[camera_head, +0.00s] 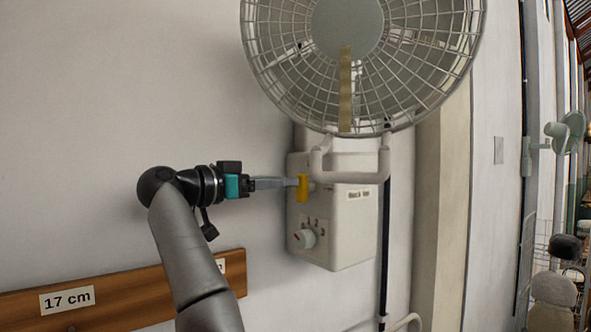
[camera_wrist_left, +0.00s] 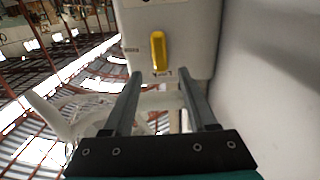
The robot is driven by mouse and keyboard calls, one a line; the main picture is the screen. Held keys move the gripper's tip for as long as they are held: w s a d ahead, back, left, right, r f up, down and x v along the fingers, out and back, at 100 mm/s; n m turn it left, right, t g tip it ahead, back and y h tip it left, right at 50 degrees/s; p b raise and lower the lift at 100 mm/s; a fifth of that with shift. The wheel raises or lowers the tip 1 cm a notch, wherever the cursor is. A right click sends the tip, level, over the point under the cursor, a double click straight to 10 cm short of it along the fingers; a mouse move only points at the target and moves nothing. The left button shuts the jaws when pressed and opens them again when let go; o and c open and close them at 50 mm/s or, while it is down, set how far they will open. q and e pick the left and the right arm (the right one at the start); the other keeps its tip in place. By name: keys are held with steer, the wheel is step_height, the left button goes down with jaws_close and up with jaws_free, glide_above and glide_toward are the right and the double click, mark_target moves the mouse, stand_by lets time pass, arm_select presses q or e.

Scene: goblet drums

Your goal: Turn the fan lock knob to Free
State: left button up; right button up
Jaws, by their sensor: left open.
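The yellow fan lock knob (camera_head: 303,188) sits on the side of the grey fan control box (camera_head: 345,225), below the fan cage (camera_head: 362,60). In the left wrist view the yellow knob (camera_wrist_left: 158,50) stands upright on the pale box, with small labels too blurred to read around it. My left gripper (camera_head: 290,182) reaches in from the left, with its fingers pointing at the knob. In the wrist view its two fingers (camera_wrist_left: 160,78) are apart, with the knob ahead between their lines. Whether the fingertips touch the knob is unclear. My right gripper is not in view.
A white tubular bracket (camera_head: 350,175) loops in front of the box top. A wooden board (camera_head: 120,300) marked 17 cm runs along the wall below my left arm.

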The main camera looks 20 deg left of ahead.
mark_target(305, 188)
arm_select(q)
steer(key=p+x, duration=0.1)
steer(key=x, duration=0.3)
steer(key=shift+w+d+p, duration=0.15)
steer(key=shift+w+p, duration=0.15)
steer(key=shift+w, duration=0.05)
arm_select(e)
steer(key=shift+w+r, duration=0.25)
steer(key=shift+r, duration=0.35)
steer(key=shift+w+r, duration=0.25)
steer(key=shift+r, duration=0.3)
arm_select(q)
jaws_close()
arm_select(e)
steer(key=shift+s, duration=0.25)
